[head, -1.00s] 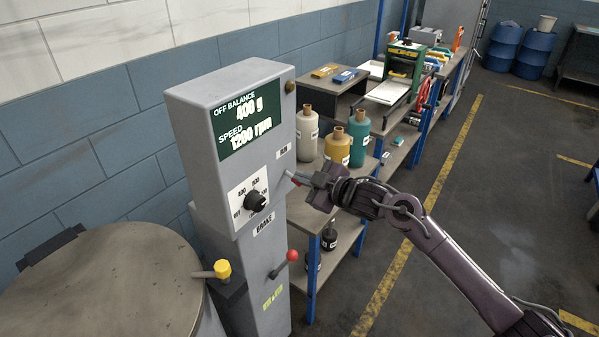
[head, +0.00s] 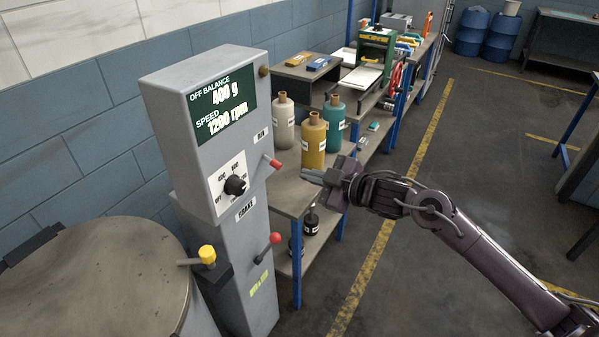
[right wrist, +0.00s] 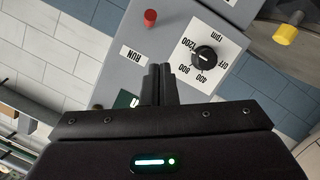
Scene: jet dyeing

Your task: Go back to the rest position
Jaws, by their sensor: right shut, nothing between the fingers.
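My right gripper (head: 314,177) is shut and empty in the head view, to the right of the grey control cabinet and apart from it. In the right wrist view its closed fingers (right wrist: 158,84) point toward the cabinet's front panel. The cabinet (head: 165,150) has a display (head: 222,107) reading 400 g and 1200 rpm. A black speed knob (head: 236,185) sits below it. A red-tipped RUN lever (head: 275,163) and a red-balled brake lever (head: 274,238) stick out at the right. My left gripper is not in view.
A round metal lid (head: 95,275) with a yellow-knobbed latch (head: 207,254) is at the lower left. A bench (head: 292,192) behind my right gripper holds several bottles, including a yellow one (head: 312,140). Open floor (head: 440,150) with yellow lines lies to the right.

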